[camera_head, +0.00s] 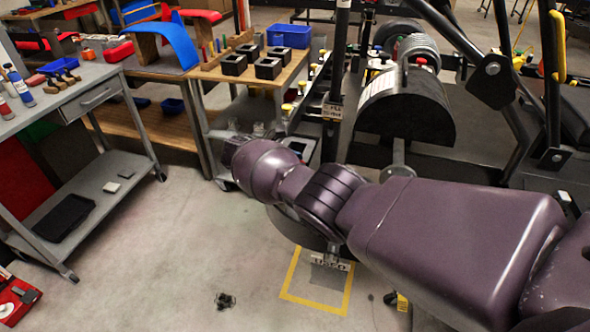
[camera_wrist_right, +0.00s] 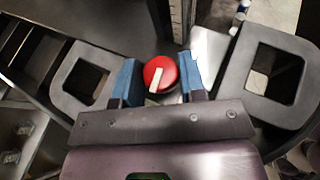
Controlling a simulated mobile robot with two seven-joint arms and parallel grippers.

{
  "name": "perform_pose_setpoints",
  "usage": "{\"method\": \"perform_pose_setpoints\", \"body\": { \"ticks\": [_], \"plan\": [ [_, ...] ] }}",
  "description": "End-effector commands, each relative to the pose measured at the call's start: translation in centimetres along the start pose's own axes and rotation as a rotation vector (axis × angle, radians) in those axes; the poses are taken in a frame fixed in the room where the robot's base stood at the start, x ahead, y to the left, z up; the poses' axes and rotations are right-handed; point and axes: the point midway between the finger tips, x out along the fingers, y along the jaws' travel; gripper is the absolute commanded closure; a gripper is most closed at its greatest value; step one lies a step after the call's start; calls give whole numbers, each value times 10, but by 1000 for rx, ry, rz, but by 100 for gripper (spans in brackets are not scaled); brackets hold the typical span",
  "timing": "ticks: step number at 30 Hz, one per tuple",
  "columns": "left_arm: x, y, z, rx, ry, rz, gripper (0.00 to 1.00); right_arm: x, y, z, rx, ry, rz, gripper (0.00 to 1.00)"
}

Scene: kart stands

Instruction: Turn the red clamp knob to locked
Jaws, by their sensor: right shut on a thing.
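The red clamp knob (camera_wrist_right: 168,66), round with a pale pointer bar, shows in the right wrist view. The bar runs nearly up and down, leaning slightly right at its top. My right gripper (camera_wrist_right: 160,80) is shut on the knob, with one blue finger pad on each side of it. In the head view my right arm reaches in from the right and its wrist hides the knob and the fingers. No locked or unlocked mark is readable. My left gripper is in neither view.
A post with a scale (camera_wrist_right: 177,20) rises beyond the knob in the wrist view. In the head view, a grey cart (camera_head: 100,188) and a wooden bench with black bins (camera_head: 233,64) stand at left. A dark machine frame stands at right. The floor at lower left is mostly clear.

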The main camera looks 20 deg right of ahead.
Motion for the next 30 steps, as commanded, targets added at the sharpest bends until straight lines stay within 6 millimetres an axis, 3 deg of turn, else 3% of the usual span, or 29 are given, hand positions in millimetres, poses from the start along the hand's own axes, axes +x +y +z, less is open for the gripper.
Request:
{"method": "perform_pose_setpoints", "body": {
  "ticks": [3,11,25,26,30],
  "plan": [
    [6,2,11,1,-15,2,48,3,0,-5,17,0,-58,86],
    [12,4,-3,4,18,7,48,2,1,-2,47,1,-122,86],
    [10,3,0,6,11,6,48,1,1,0,54,1,-133,86],
    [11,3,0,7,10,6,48,1,1,0,54,1,-133,61],
    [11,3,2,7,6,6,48,1,1,0,54,1,-132,40]
  ]
}}
